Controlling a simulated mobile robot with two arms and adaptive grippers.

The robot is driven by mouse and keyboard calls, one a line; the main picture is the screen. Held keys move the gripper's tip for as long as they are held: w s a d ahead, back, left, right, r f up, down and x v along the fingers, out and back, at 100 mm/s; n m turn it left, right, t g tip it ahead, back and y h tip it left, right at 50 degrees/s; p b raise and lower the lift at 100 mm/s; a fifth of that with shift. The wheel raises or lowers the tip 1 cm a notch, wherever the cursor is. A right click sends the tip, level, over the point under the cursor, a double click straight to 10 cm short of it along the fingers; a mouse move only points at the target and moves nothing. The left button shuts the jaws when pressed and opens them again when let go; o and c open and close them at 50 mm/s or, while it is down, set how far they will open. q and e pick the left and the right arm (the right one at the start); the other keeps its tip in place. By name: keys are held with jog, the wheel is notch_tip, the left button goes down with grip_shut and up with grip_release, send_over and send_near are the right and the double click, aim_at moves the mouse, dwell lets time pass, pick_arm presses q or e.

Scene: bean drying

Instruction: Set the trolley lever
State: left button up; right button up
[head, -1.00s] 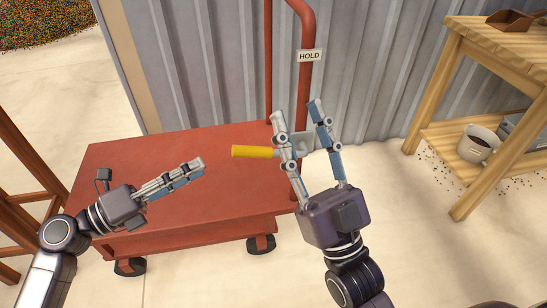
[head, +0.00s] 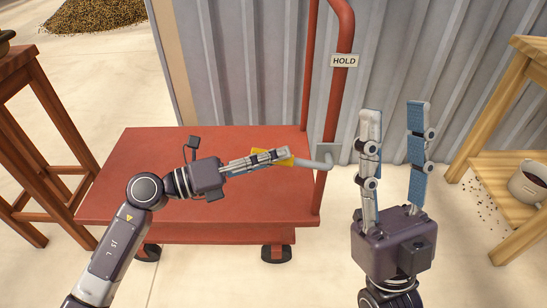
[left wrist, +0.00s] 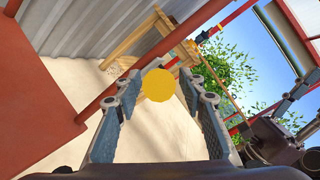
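The lever has a yellow grip (head: 287,154) and a grey rod (head: 314,164) that joins a bracket (head: 328,154) on the red trolley's upright post. It points left, roughly level, over the trolley deck (head: 140,170). My left gripper (head: 283,153) is at the grip, and its fingers partly cover it in the head view. In the left wrist view the round end of the yellow grip (left wrist: 158,85) shows between the two open fingers, seemingly with gaps on both sides. My right gripper (head: 396,108) is open and empty, right of the lever.
A HOLD sign (head: 344,61) is on the red post above the lever. A corrugated metal wall (head: 250,60) stands behind the trolley. A wooden stool (head: 45,130) is at the left, a wooden shelf with a cup (head: 530,185) at the right.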

pick_arm(q)
jog(key=shift+c, duration=0.5)
grip_shut()
